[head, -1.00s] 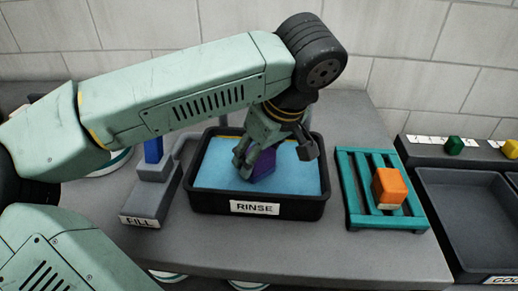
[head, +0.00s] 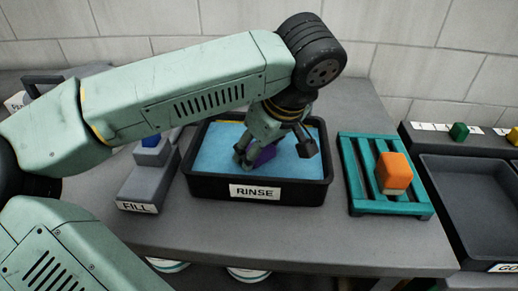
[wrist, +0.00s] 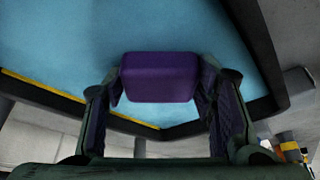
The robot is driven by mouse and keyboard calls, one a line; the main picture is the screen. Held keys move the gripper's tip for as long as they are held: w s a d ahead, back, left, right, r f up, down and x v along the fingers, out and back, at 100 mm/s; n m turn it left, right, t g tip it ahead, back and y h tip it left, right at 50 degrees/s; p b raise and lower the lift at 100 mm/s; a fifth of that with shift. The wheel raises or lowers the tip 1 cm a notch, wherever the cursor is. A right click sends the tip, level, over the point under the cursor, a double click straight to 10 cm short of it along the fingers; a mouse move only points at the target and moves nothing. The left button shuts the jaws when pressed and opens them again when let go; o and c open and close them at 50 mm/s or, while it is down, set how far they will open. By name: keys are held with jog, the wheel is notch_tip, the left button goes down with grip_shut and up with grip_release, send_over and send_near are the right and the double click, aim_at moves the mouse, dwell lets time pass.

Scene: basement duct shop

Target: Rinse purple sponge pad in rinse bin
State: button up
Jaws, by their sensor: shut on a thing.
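The purple sponge pad (wrist: 160,78) is between the two fingers of my gripper (wrist: 160,105) in the wrist view. In the head view the purple sponge pad (head: 264,154) is partly hidden by my gripper (head: 274,155). My gripper is shut on it, inside the outline of the rinse bin. The rinse bin (head: 205,188) is a black tray with a "RINSE" label, holding light blue water (head: 215,152). I cannot tell how deep the pad sits in the water.
A teal slatted rack (head: 357,181) with an orange block (head: 393,172) stands right of the bin. A grey "FILL" station (head: 143,187) with a blue part (head: 151,140) is to the left. Dark trays (head: 470,200) lie at the far right. The front counter is clear.

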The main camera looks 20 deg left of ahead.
aim_at(253, 142)
jog(key=shift+f+b, duration=0.6)
jog(key=shift+b, duration=0.05)
dwell(1.7)
jog(key=shift+r+p, duration=2.35)
jog(key=shift+r, duration=1.2)
jog(key=shift+d+r, duration=0.1)
